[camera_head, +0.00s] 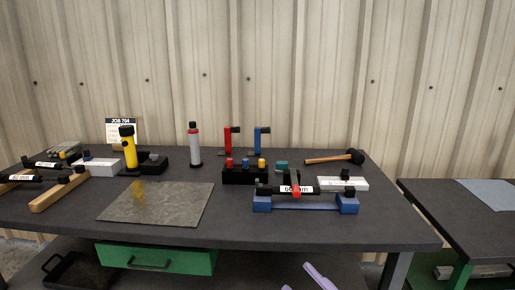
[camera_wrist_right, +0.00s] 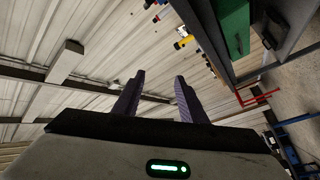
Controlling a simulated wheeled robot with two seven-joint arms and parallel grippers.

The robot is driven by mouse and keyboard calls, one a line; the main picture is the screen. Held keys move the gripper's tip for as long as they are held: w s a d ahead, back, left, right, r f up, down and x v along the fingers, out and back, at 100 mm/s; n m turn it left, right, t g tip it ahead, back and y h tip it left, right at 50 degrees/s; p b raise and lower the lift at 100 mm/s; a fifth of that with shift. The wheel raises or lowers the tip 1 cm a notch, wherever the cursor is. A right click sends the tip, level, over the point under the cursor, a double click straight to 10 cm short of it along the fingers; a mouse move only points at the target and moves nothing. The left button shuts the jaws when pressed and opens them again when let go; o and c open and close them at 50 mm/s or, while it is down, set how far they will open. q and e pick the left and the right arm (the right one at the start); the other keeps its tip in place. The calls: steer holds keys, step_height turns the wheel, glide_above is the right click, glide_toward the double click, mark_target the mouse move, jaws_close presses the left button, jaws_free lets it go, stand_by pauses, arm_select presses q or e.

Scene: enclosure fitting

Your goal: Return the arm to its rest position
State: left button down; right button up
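My right gripper (camera_head: 298,276) shows at the bottom edge of the head view, with its purple fingers below and in front of the workbench's front edge. In the right wrist view its two fingers (camera_wrist_right: 160,78) stand apart with nothing between them, so it is open and empty. The wrist is tilted, so the bench and wall appear slanted in that view. My left arm and gripper are not in either view.
The dark workbench (camera_head: 230,226) carries a blue cradle (camera_head: 305,204) with a labelled black cylinder, a yellow flashlight (camera_head: 127,140), a hammer (camera_head: 330,158) and a grey mat (camera_head: 160,203). A green drawer (camera_head: 190,258) hangs underneath. A second bench (camera_head: 465,212) stands right.

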steer(key=s+d+f+m+g+h, duration=0.1)
steer(key=s+d+f+m+h, duration=0.15)
steer(key=f, duration=0.35)
steer(key=s+d+f+m+g+h, duration=0.1)
steer(key=s+f+m+h, duration=0.2)
steer(key=f, duration=0.4)
steer(key=s+d+f+m+g+h, duration=0.1)
steer(key=d+f+m+h, duration=0.15)
steer(key=f+m, duration=0.3)
steer(key=s+f+m+g+h, duration=0.1)
steer(key=s+f+m+g, duration=0.2)
steer(key=s+f, duration=0.9)
steer(key=shift+s+d+g+h, duration=0.4)
steer(key=shift+s+g, duration=0.25)
steer(key=shift+g, duration=0.25)
